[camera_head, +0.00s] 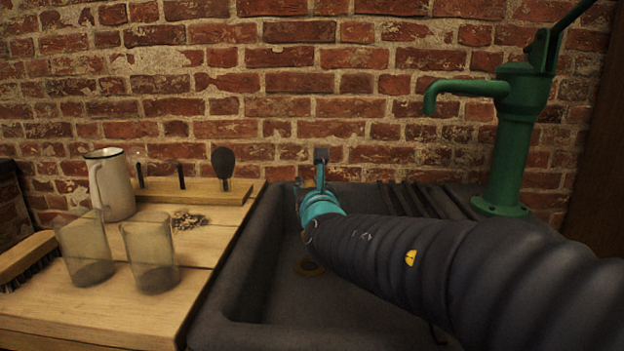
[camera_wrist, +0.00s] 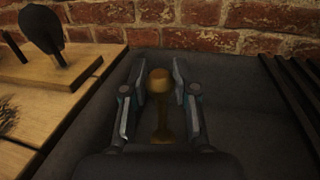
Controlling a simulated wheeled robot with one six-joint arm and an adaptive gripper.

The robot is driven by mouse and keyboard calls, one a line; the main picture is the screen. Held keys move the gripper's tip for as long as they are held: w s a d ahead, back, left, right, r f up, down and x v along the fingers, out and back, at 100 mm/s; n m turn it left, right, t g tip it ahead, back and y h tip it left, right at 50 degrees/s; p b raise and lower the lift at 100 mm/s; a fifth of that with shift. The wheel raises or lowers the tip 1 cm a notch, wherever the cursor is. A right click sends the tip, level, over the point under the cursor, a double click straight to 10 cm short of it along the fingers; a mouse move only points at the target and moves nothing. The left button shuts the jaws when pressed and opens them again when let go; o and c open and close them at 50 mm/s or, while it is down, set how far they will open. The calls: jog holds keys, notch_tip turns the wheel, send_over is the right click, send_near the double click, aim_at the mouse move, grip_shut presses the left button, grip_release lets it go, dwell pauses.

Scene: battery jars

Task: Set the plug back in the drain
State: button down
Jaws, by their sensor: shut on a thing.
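The brass plug (camera_wrist: 160,86), with a rounded knob on top and a stem below, stands between my fingers in the wrist view. My gripper (camera_wrist: 159,82) is shut on it, one finger on each side of the knob. The plug's lower end is dim and partly hidden by the gripper body. In the head view my gripper (camera_head: 312,184) is over the back of the dark sink, and the plug cannot be made out there.
The dark sink (camera_head: 235,285) has a ribbed drainboard at right and a green hand pump (camera_head: 515,140) behind it. On the wooden counter at left are a white jug (camera_head: 112,185), two glass jars (camera_head: 150,255), a pegged rack (camera_head: 200,190) and a brush (camera_head: 25,255).

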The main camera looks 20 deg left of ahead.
jog(key=shift+f+b, duration=1.05)
jog(key=shift+f, duration=1.45)
jog(key=shift+r, duration=0.35)
jog(key=c, duration=0.8)
grip_release()
